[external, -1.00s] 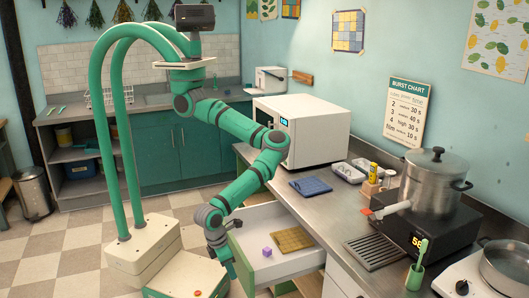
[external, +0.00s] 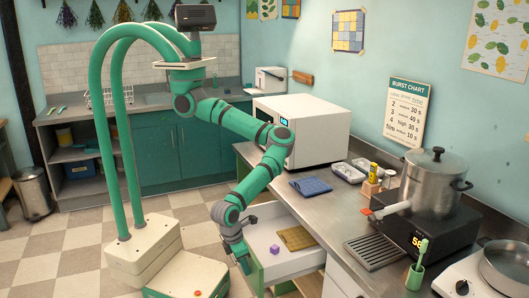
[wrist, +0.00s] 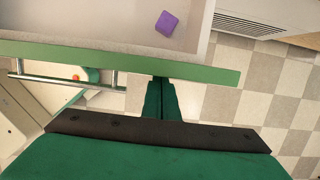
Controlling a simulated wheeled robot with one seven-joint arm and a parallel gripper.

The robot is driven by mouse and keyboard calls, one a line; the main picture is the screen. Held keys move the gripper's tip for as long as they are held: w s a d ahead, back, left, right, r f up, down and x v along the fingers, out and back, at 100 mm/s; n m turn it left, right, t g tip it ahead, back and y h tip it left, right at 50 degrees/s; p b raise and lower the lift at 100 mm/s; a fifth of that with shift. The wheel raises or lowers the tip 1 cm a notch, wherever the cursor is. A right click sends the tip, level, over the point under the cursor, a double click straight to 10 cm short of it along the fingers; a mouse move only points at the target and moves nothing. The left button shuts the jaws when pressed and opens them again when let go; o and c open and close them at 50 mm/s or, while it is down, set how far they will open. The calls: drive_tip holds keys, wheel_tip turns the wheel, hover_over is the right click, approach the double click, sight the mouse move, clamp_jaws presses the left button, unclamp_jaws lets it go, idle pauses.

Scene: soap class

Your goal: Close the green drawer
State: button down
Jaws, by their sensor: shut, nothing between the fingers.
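The drawer (external: 268,222) stands pulled out from under the steel counter. Its green front panel (wrist: 205,73) faces my gripper, and a metal bar handle (wrist: 68,82) runs along that panel in the wrist view. Inside lie a purple cube (external: 275,249) and a wooden board (external: 291,235); the cube (wrist: 167,23) also shows in the wrist view. My gripper (external: 245,268) is shut and empty, pointing down at the outer side of the green front. In the wrist view its fingertips (wrist: 161,82) meet the panel's lower edge, to the right of the handle, and appear to touch it.
The counter above holds a white microwave (external: 311,127), a blue cloth (external: 310,186), a steel pot (external: 434,183) on a black burner, and a green cup (external: 416,277). The checkered floor (external: 55,258) to the left is open.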

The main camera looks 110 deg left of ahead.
drive_tip(key=w+a, duration=1.8)
drive_tip(key=shift+w+a, duration=0.35)
drive_tip(key=shift+w, duration=0.05)
drive_tip(key=shift+w+a, duration=0.1)
drive_tip(key=shift+a, duration=0.2)
drive_tip(key=shift+s+d, duration=0.35)
drive_tip(key=shift+d, duration=0.05)
drive_tip(key=shift+s+d, duration=1.15)
drive_tip(key=shift+d, duration=0.1)
drive_tip(key=v, duration=1)
drive_tip(key=shift+s+d, duration=0.25)
drive_tip(key=shift+d, duration=0.05)
